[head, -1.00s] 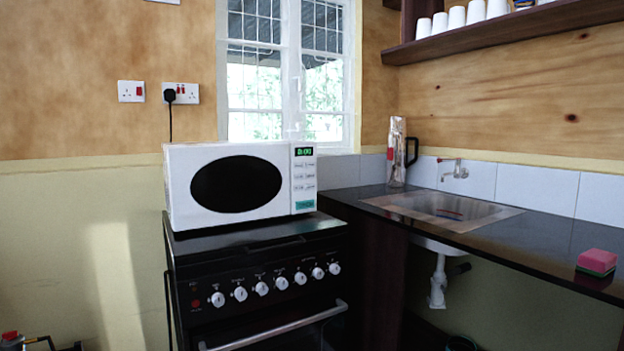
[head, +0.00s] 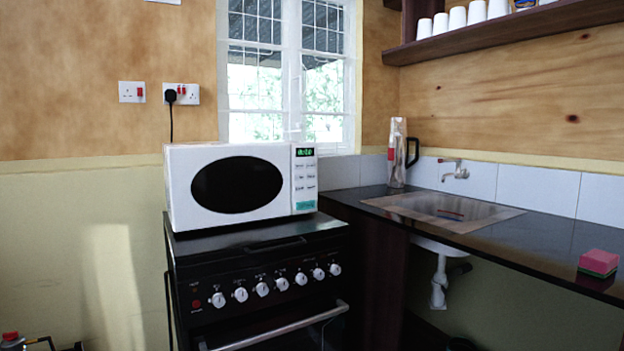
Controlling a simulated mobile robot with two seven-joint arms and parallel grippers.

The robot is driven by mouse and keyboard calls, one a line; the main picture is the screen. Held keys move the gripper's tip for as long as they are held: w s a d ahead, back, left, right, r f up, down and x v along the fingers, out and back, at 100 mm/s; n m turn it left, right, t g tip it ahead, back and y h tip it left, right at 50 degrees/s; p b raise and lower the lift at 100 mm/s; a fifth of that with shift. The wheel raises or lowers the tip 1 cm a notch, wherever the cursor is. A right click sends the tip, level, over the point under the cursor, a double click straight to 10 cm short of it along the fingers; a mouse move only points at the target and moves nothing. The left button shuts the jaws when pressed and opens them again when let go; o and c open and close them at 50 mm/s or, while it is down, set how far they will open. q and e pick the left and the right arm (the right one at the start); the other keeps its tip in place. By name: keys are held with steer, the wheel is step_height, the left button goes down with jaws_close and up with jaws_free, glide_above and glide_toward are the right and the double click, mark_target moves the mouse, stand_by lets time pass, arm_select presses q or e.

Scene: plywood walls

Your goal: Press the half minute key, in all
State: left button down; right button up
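A white microwave (head: 240,185) stands on top of the black stove, with its dark oval door window facing me and the door shut. Its control panel is on the right side of its front, with a green lit display (head: 304,152), several small keys (head: 304,178) in rows below it, and a teal key or label (head: 305,205) at the bottom. The writing on the keys is too small to read, so I cannot tell which is the half minute key. Neither of my grippers is clearly visible in the head view.
The black stove (head: 262,262) has several white knobs and a rail handle. A dark counter (head: 530,240) with a sink (head: 440,210) runs along the right, holding a pink and green sponge (head: 598,262) and a tall jug-like item (head: 397,152). A shelf with cups (head: 458,18) hangs above.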

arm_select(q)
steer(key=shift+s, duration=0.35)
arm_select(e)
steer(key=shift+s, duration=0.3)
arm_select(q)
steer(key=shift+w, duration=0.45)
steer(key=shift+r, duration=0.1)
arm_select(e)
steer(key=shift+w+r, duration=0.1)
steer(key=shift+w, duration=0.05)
